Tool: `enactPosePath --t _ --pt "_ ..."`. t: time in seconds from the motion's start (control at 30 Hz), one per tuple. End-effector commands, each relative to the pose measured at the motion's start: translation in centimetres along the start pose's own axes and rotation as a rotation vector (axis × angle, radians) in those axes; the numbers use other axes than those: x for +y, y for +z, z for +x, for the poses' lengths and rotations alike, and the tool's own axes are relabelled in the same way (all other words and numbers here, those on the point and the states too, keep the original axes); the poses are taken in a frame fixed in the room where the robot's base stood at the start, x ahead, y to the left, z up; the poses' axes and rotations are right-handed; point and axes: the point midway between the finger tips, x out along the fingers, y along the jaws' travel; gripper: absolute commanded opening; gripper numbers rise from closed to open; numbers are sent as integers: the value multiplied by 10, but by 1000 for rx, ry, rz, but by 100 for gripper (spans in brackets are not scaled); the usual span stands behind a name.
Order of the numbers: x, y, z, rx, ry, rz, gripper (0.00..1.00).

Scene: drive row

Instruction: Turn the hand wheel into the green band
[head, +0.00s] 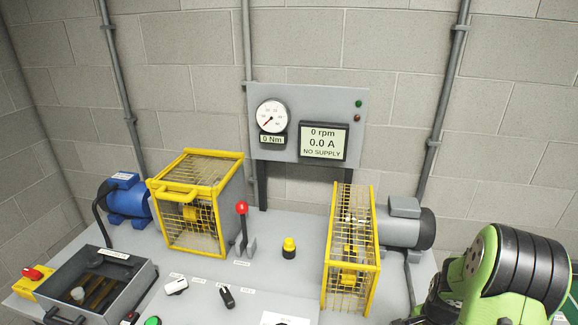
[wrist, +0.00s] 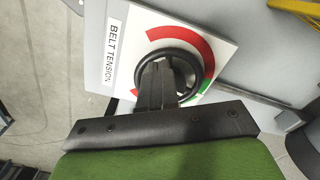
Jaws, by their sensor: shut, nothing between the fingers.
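The black hand wheel (wrist: 176,49) shows in the wrist view, on a white plate (wrist: 222,44) with a red arc around its top and right side. The green band (wrist: 205,88) shows as a small patch at the lower right of the wheel. A label reading BELT TENSION (wrist: 113,54) is left of it. My gripper (wrist: 160,68) is shut, with its fingertips over the middle of the wheel and hiding part of it and its hub. Whether they touch it I cannot tell. No pointer is clear to see. The wheel is not visible in the head view.
In the head view the bench holds yellow mesh guards (head: 200,170) (head: 350,250), a red-knobbed lever (head: 241,208), an open grey box (head: 140,275) and a grey motor (head: 405,225). The display (head: 323,141) reads 0 rpm, 0.0 A, NO SUPPLY; the gauge (head: 271,116) reads 0 Nm.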

Motion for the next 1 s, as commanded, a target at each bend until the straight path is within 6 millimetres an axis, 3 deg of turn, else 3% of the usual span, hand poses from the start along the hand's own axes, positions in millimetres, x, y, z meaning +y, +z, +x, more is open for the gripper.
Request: enactPosePath --t 0.03,0.13,1.0 --pt "0 0 13 0 1 0 0" --pt "0 0 18 0 1 0 0" --pt "-5 -4 15 6 -2 2 0"
